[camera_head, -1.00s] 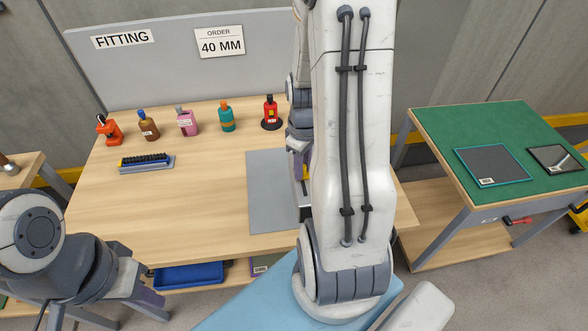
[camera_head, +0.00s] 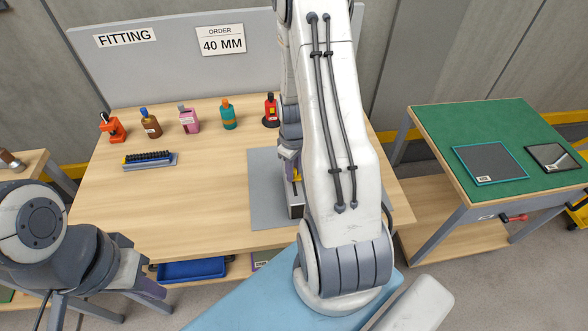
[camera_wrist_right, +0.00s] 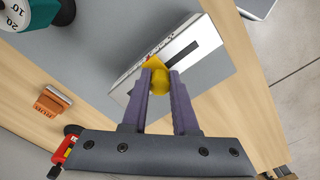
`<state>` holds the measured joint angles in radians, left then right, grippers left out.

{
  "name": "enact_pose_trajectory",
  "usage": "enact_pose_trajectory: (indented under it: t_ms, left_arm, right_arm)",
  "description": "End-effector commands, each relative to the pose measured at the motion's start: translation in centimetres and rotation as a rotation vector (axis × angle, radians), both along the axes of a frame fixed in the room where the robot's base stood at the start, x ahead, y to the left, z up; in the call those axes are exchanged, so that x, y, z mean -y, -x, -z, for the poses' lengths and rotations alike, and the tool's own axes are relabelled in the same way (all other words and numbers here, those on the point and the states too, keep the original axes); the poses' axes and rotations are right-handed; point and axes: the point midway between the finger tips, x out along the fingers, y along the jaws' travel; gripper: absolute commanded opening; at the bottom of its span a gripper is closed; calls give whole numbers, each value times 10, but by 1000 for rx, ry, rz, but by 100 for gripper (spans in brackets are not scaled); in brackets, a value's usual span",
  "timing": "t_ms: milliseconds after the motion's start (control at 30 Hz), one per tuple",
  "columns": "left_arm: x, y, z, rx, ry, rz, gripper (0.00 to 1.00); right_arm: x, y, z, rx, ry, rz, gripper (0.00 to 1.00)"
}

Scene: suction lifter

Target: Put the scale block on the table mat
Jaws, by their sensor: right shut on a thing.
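The scale block appears to be the pale metal block with a black slot and yellow knob (camera_wrist_right: 180,55) in the right wrist view. My right gripper (camera_wrist_right: 160,76) is shut on its yellow knob. In the head view my right arm hides most of the block (camera_head: 295,206), leaving a small part showing. The grey table mat (camera_head: 262,190) lies on the wooden table; it also shows in the wrist view (camera_wrist_right: 95,50). The block is over the mat; I cannot tell whether it touches. My left gripper (camera_head: 150,284) is at the table's front left, its opening unclear.
Several bottles, including a pink one (camera_head: 189,120), stand along the back of the table. A blue rack with black pieces (camera_head: 150,160) lies at the left. A green-topped table (camera_head: 480,135) stands at the right. The front left tabletop is clear.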

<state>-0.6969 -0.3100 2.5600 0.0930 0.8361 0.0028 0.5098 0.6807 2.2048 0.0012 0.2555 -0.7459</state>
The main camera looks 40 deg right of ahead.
Motion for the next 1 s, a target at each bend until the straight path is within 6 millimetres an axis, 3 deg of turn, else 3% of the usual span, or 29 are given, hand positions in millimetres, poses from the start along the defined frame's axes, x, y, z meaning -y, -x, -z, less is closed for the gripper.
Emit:
enact_pose_trajectory:
  t_ms: [100, 133, 200, 667, 1000]
  left_arm:
    - [0, 0, 4, 0, 0, 0, 0]
    - [0, 0, 3, 0, 0, 0, 0]
    - [0, 0, 2, 0, 0, 0, 0]
    - [0, 0, 2, 0, 0, 0, 0]
    - [0, 0, 16, 0, 0, 1, 0]
  right_arm:
    - [0, 0, 4, 0, 0, 0, 0]
    - [0, 0, 4, 0, 0, 0, 35]
    - [0, 0, 3, 0, 0, 0, 57]
    - [0, -1, -7, 2, 1, 0, 57]
    - [1, -1, -70, 7, 3, 0, 57]
